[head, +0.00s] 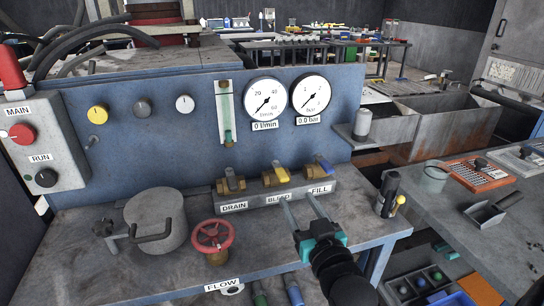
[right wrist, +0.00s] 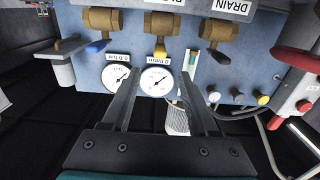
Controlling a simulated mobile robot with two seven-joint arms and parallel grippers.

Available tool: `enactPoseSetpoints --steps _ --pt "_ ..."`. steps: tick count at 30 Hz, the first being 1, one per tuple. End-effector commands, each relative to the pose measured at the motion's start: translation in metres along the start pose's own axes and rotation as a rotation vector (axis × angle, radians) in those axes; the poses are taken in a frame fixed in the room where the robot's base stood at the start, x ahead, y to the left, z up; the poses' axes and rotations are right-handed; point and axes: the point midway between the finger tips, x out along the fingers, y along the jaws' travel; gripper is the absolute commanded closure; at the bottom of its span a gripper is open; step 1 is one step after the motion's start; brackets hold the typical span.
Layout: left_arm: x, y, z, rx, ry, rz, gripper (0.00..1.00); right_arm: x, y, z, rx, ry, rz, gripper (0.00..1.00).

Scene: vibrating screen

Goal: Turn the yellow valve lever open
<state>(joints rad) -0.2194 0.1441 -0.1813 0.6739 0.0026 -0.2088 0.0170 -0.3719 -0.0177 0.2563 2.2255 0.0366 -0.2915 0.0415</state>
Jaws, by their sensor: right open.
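The yellow valve lever (head: 283,174) sits on the middle brass valve, above the BLEED label (head: 277,197) on the grey manifold block. In the right wrist view, which looks upside down, the yellow lever (right wrist: 160,50) shows below its brass valve body (right wrist: 161,23). My right gripper (head: 298,199) is open and empty, in front of the block near the BLEED and FILL labels. In the right wrist view its two fingers (right wrist: 160,76) are spread apart, with the lever beyond the gap between their tips; no contact shows. My left gripper is not in view.
The brass DRAIN valve (head: 230,184) is left of the lever; the FILL valve with its blue lever (head: 324,166) is close on the right. Two gauges (head: 266,100) are on the blue panel behind. A red FLOW handwheel (head: 212,236) and a grey cylinder (head: 155,220) stand left on the bench.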

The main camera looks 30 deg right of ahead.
Motion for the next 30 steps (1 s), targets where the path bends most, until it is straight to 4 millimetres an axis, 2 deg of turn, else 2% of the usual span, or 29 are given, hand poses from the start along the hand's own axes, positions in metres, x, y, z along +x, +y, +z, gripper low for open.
enactPoseSetpoints --steps 3,8,20,30 --pt "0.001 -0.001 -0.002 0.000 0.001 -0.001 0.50 0.003 0.000 -0.001 0.000 0.004 0.001 0.40" --pt "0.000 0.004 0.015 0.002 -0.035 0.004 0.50 0.018 0.000 -0.001 -0.001 0.005 0.001 0.40" --pt "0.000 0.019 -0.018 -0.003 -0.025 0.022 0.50 0.075 0.000 -0.001 0.000 0.006 0.001 0.40" --pt "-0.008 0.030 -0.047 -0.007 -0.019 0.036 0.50 0.122 0.001 0.000 0.000 0.004 0.001 0.40"
